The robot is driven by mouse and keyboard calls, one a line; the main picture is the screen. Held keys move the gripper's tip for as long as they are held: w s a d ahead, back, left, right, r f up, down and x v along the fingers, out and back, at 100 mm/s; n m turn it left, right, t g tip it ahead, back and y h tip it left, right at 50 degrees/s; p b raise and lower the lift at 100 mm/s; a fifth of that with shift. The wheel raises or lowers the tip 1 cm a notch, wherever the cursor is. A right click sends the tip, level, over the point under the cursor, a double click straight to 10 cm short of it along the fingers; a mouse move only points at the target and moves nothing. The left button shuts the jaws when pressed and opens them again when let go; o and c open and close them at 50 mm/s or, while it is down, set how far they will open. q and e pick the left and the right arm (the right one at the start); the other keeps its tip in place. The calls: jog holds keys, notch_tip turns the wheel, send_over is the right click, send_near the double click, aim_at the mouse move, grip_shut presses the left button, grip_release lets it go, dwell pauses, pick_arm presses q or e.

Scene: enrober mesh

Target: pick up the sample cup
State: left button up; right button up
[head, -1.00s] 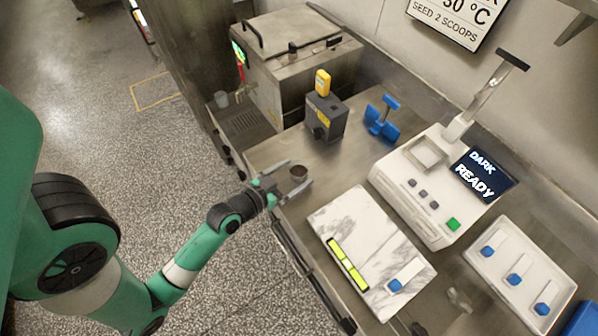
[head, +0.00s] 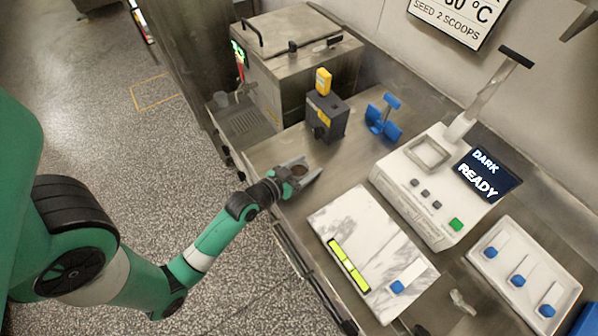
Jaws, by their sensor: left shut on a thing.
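The sample cup (head: 299,170) is a small metal cup with a dark brown inside, seen near the front edge of the steel counter. My left gripper (head: 302,172) reaches in from the left and is shut on the cup, with a finger on either side of it. The lower part of the cup is hidden by the gripper, and I cannot tell if it is clear of the counter. My right gripper is not in view.
A marble slab (head: 375,235) lies right of the gripper. A white machine reading DARK READY (head: 425,190) stands behind it. A dark grey box (head: 327,115) and a blue stand (head: 383,122) are further back.

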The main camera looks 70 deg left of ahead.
aim_at(306, 168)
pick_arm(q)
jog(key=c, duration=0.5)
jog(key=shift+o, duration=0.2)
jog(key=shift+r, duration=0.1)
jog(key=shift+r, duration=0.2)
jog(key=r+p, duration=0.2)
jog(key=r, duration=0.2)
jog(key=shift+s+d+p, duration=0.15)
jog(key=shift+d+p, duration=0.2)
jog(key=shift+p, duration=0.05)
jog(key=s+d+r+p, duration=0.3)
jog(key=s+d+r, duration=0.2)
jog(key=d+r, duration=0.3)
jog(key=shift+s+d+r+p, duration=0.15)
jog(key=shift+d+r+p, duration=0.2)
jog(key=shift+d, duration=1.75)
